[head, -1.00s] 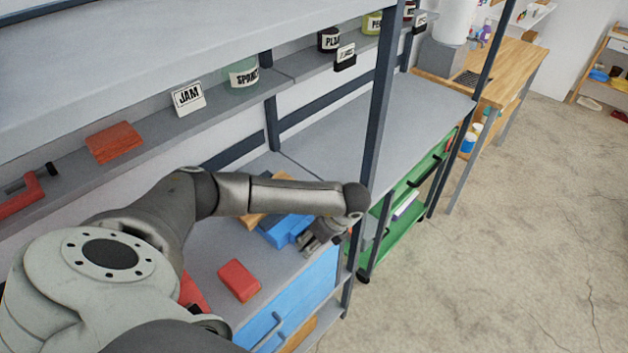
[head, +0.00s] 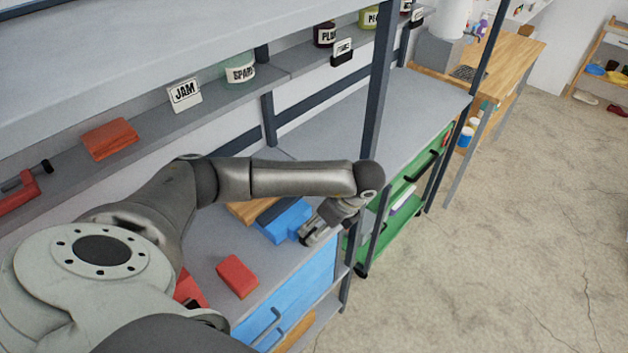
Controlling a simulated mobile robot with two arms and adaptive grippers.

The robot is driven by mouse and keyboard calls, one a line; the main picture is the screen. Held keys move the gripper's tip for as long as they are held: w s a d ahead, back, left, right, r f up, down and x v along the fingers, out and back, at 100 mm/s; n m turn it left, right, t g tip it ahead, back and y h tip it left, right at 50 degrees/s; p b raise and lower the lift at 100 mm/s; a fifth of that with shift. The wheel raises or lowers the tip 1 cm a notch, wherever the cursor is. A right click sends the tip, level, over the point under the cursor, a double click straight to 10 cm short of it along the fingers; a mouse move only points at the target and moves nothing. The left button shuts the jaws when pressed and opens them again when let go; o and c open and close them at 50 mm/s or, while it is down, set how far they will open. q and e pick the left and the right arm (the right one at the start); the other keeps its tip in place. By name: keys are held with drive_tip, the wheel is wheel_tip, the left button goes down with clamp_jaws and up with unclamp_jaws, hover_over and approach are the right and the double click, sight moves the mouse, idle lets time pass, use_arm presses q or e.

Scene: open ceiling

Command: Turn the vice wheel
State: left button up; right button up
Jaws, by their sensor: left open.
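The blue vice (head: 284,219) sits on the grey worktop near its front edge, on or beside a wooden board. Its wheel cannot be made out; my left gripper and wrist cover the vice's right end. My left gripper (head: 316,232) hangs below my wrist at that end, close to the blue body, with its fingers pointing down and left. It is open, and I cannot tell whether it touches the vice. My right gripper is not in view.
A red block (head: 237,276) lies on the worktop, left of the vice. A blue drawer front (head: 292,294) with a handle is below. A dark shelf post (head: 379,90) stands just behind my wrist. A green cart (head: 402,202) is to the right.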

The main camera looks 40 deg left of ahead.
use_arm(q)
drive_tip(key=v, duration=0.5)
drive_tip(key=shift+d+r, duration=0.15)
drive_tip(key=shift+r, duration=0.15)
